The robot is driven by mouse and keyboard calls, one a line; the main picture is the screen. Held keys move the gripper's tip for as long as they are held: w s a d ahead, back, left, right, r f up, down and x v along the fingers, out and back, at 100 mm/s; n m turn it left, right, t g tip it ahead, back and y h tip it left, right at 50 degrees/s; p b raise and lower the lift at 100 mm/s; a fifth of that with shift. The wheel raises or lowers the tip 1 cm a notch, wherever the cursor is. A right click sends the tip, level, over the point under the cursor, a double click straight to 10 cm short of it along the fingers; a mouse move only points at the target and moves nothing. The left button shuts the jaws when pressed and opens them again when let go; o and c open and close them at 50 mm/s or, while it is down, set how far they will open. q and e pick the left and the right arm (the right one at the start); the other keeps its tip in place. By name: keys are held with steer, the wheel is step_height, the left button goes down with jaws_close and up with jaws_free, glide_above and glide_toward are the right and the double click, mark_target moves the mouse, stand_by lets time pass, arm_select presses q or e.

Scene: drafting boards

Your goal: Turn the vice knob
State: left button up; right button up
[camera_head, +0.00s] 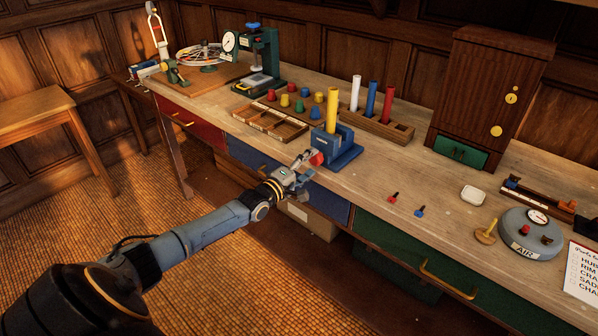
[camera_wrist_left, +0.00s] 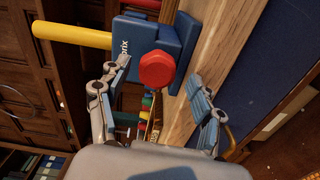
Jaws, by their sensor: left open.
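The blue vice (camera_head: 342,150) stands at the front edge of the workbench with a yellow rod (camera_head: 332,110) upright in it. Its red knob (camera_head: 316,159) faces the front of the bench. My left gripper (camera_head: 306,166) is at the knob, in front of the vice. In the left wrist view the red knob (camera_wrist_left: 157,70) shows between the two fingers of the open left gripper (camera_wrist_left: 158,98), with a gap on each side. The vice (camera_wrist_left: 155,38) and the yellow rod (camera_wrist_left: 72,35) lie behind the knob there. My right gripper is not in view.
A rack with white, blue and red rods (camera_head: 376,126) stands behind the vice. A divided wooden tray (camera_head: 270,122) and several coloured knobs are to its left. Small red and blue pieces (camera_head: 393,198) lie to the right, near a grey AIR gauge (camera_head: 530,235).

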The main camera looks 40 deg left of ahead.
arm_select(q)
steer(key=s, duration=0.6)
steer(key=shift+s+a, duration=0.2)
steer(key=shift+s, duration=0.05)
stand_by(0.4)
steer(key=s+d+f+m+g+y, duration=0.1)
steer(key=s+f+m+g, duration=0.35)
steer(key=f, duration=0.75)
steer(key=s+d+f+m+g, duration=0.1)
steer(key=s+d+f, duration=0.1)
steer(key=s+f, duration=0.8)
steer(key=s+d+f+m+g+y, duration=0.1)
steer(key=s+f+m+g, duration=0.25)
steer(key=f, duration=1.05)
steer(key=s+d+f+m+g, duration=0.2)
steer(key=s+d+f, duration=0.3)
steer(key=s, duration=0.6)
steer(key=s+d+f+m+g, duration=0.3)
steer(key=s+d+f+m, duration=0.1)
steer(key=s, duration=0.7)
steer(key=s+d+f+m+g, duration=0.3)
steer(key=s+d+f, duration=0.3)
steer(key=s, duration=0.6)
step_height(320, 180, down, 2)
steer(key=shift+d+f+m, duration=0.1)
steer(key=shift+d+m, duration=0.25)
steer(key=shift+m, duration=0.05)
